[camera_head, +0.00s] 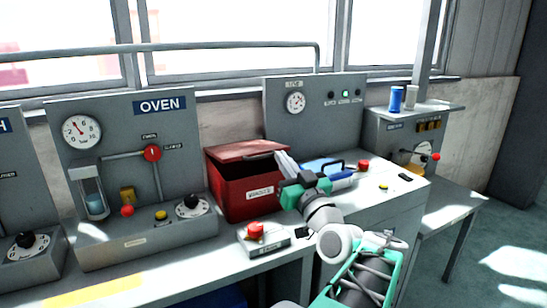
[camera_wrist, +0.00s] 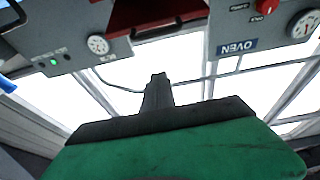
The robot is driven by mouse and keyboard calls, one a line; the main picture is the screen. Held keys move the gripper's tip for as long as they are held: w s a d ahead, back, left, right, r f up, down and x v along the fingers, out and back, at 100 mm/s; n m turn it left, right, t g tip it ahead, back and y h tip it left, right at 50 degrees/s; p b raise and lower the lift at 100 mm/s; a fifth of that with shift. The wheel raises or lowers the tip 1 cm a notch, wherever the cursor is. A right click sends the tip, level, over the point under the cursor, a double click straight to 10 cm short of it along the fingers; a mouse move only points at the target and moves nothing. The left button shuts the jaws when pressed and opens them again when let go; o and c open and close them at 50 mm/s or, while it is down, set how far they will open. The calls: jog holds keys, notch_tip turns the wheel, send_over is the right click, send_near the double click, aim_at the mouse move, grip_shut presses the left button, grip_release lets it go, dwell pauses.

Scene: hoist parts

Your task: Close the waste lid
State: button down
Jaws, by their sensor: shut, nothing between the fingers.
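The red waste bin (camera_head: 250,195) stands on the bench in the middle of the head view, with a pale label on its front. Red bin parts (camera_wrist: 160,14) show beyond the fingertips at the top edge there. I cannot tell whether the fingers touch the bin.
The oven panel (camera_head: 105,150) with dials and knobs stands left of the bin. A red-button box (camera_head: 263,238) sits in front of it. A grey gauge panel (camera_head: 315,110) rises behind. Blue and white items (camera_head: 325,167) lie to the right, near my gripper.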

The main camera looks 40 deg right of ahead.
notch_tip(320, 180, up, 2)
jog(key=r+p, duration=0.1)
jog(key=p, duration=0.1)
send_over(266, 155)
jog(key=s+a, duration=0.2)
notch_tip(266, 155, down, 4)
jog(key=shift+w+d+f+b, duration=0.15)
jog(key=shift+f+b, duration=0.1)
jog(key=shift+b, duration=0.35)
